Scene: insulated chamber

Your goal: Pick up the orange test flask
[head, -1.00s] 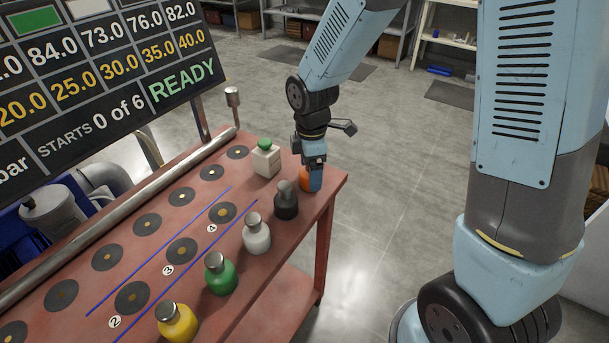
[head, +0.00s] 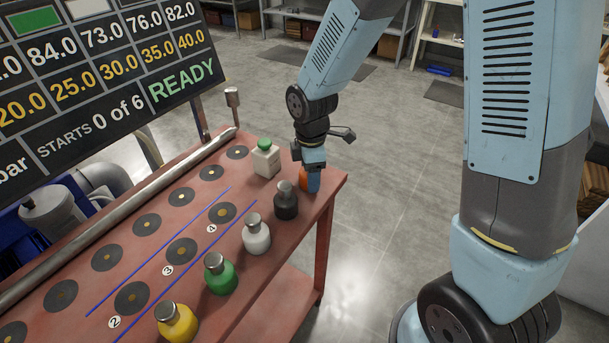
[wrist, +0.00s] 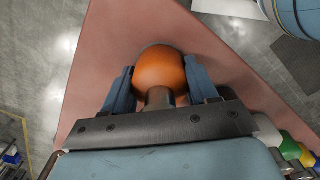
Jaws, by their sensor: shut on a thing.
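The orange test flask (head: 304,181) is at the far right corner of the red table, mostly hidden behind my gripper in the head view. In the wrist view the orange flask (wrist: 161,72) sits between the two blue fingers, its grey neck toward the palm. My gripper (head: 311,180) points down and is shut on the flask; it also shows in the wrist view (wrist: 160,90). The flask appears to be at the tabletop; I cannot tell whether its base touches it.
A black flask (head: 286,201) stands close by, then white (head: 256,236), green (head: 220,274) and yellow (head: 177,322) flasks in a row. A white, green-capped container (head: 265,160) stands just left of my gripper. Dark round pads mark the table (head: 333,184). A display board (head: 100,70) stands at the left.

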